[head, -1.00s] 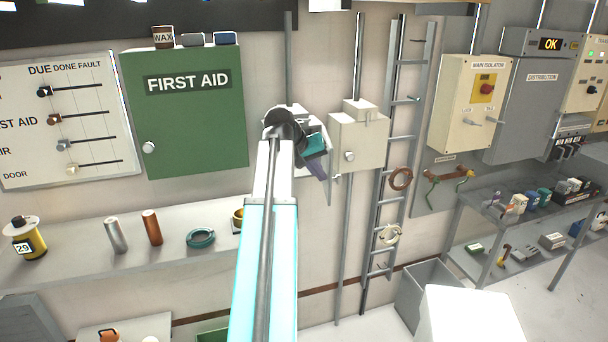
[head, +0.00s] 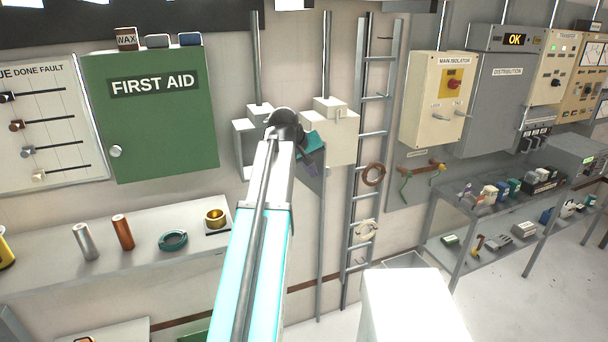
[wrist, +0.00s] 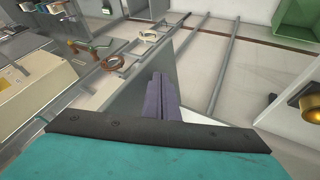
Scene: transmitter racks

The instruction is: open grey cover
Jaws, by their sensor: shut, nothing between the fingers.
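A grey panel, which looks like the grey cover (wrist: 132,98), stands out from the wall in the wrist view. In the head view a piece of it (head: 313,183) shows below my gripper, between two pale wall boxes. My gripper (wrist: 163,97) has purple fingers, shut and empty, close beside the panel's face; I cannot tell whether they touch it. In the head view my gripper (head: 312,169) overlaps the left edge of the right wall box (head: 335,140). The left wall box (head: 246,145) is partly hidden by my arm. The panel's hinge side is hidden.
A ladder (head: 366,180) with a brown ring (head: 373,174) stands right of the boxes. Floor is clear at lower right.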

